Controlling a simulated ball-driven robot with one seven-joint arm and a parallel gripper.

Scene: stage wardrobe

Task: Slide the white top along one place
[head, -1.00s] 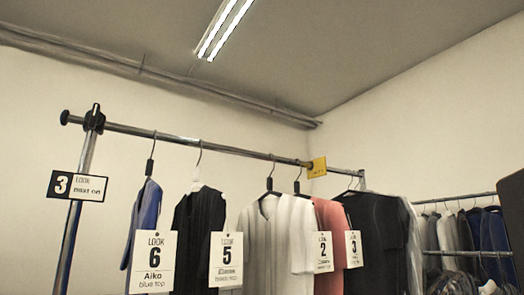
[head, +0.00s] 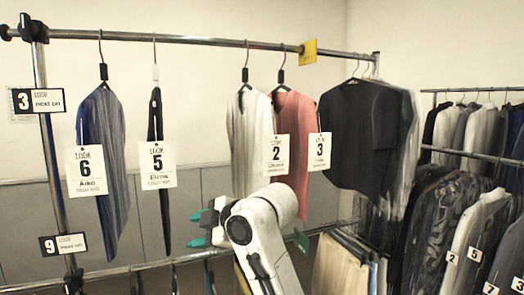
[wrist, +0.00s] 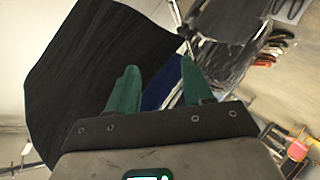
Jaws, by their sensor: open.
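The white top (head: 247,135) hangs from the upper rail on a black-necked hanger (head: 245,75). It is between the black top (head: 155,125) tagged 5 on its left and the pink top (head: 295,110) on its right, whose left side is close against it. A tag reading 2 (head: 277,155) hangs over the white and pink tops' meeting edges. My gripper (head: 201,230), with green fingertips, is below and left of the white top, apart from the hangers. In the wrist view its two green fingers (wrist: 157,82) are spread and hold nothing. A black garment fills the wrist view's left.
The upper rail (head: 195,40) has a yellow card (head: 309,51) just right of the pink top's hanger. A blue striped top (head: 103,130) tagged 6 hangs at left, black garments (head: 365,135) at right. A gap of bare rail lies between the black and white tops' hangers. A lower rail (head: 120,268) runs below.

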